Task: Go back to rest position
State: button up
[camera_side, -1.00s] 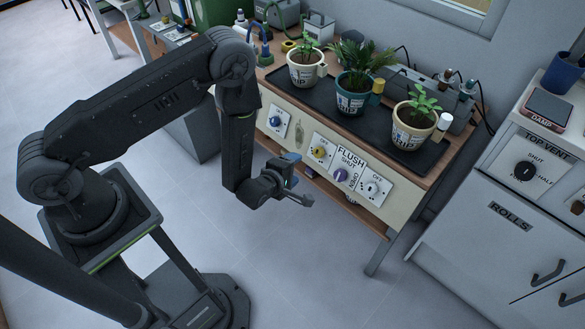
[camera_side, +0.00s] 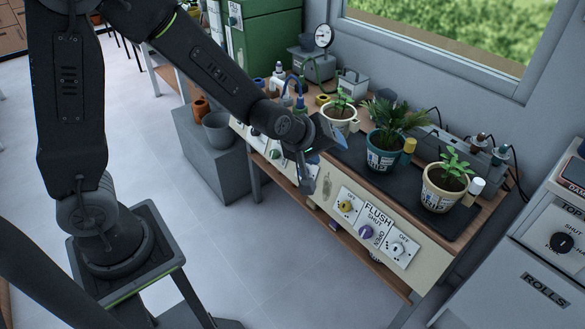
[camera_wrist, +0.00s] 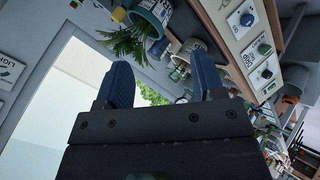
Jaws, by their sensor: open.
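My gripper (camera_side: 322,152) is raised in front of the bench, near its left part, in the side view. In the wrist view my gripper (camera_wrist: 163,82) shows two blue fingers spread apart with nothing between them. Three potted plants stand upright on the black tray (camera_side: 407,187): a cream left pot (camera_side: 338,119), a teal middle pot (camera_side: 382,157) with a palm, and a cream right pot (camera_side: 440,198). My gripper is apart from the pots. My wrist covers part of the bench front and the tray's left end.
The bench front carries several knobs, including a purple one (camera_side: 365,231) by the FLUSH label. A grey box (camera_side: 215,160) with pots stands left of the bench. A white cabinet (camera_side: 530,275) is at right. The floor before the bench is clear.

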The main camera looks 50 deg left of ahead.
jog(key=s+a+r+m+g, duration=0.1)
jog(key=s+r+m, duration=0.4)
jog(key=s, duration=0.6)
jog(key=s+a+r+m+g, duration=0.2)
jog(key=s+a+r+m, duration=0.2)
jog(key=s, duration=0.8)
notch_tip(320, 180, up, 4)
jog(key=shift+f+m+g+y, duration=0.15)
jog(key=shift+m+g+y, duration=0.15)
jog(key=shift+m, duration=0.8)
jog(key=shift+w+d, duration=0.1)
